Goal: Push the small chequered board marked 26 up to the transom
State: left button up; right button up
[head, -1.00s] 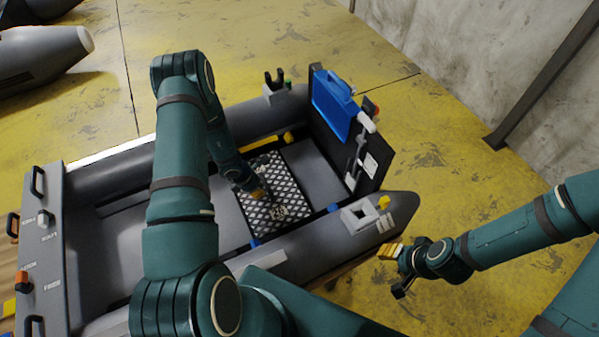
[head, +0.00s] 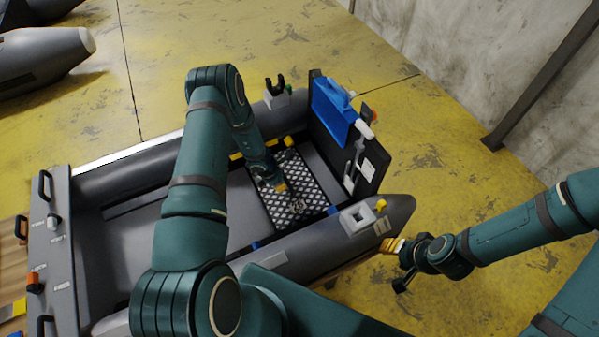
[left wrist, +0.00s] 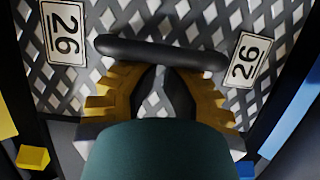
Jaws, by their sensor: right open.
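The small chequered board (head: 308,192) lies flat on the boat's floor, near the upright black transom (head: 345,140), with a strip of grey floor between them. In the left wrist view its mesh surface and two white 26 labels (left wrist: 62,33) (left wrist: 247,59) show. A dark bar (left wrist: 160,53) crosses just ahead of my left gripper (left wrist: 158,72), whose yellow fingers meet it from below. I cannot tell whether they grip it. In the head view my left gripper (head: 281,187) is down over the board. My right gripper (head: 393,246) is open and empty, outside the boat's near tube.
A blue tank (head: 335,108) hangs on the transom. The grey side tubes (head: 130,170) flank the floor. A pale bracket (head: 357,217) sits on the near tube, close to my right gripper. A wall (head: 480,60) stands beyond the yellow floor.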

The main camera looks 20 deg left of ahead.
aim_at(287, 179)
pick_arm(q)
jog(key=shift+w+d+r+p, duration=0.1)
jog(key=shift+w+d+p, duration=0.5)
jog(key=shift+w+d, duration=0.4)
jog(key=shift+w, duration=0.15)
jog(key=shift+w+d, duration=0.6)
jog(key=shift+w, duration=0.2)
jog(key=shift+w+d+b, duration=0.4)
jog(key=shift+w+b, duration=0.05)
jog(key=shift+w, duration=0.1)
jog(key=shift+s+a, duration=0.65)
jog(key=shift+s, duration=0.15)
notch_tip(287, 179, up, 9)
jog(key=p, duration=0.5)
jog(key=shift+p, duration=0.35)
jog(key=shift+s+f, duration=0.15)
jog(key=shift+f, duration=0.05)
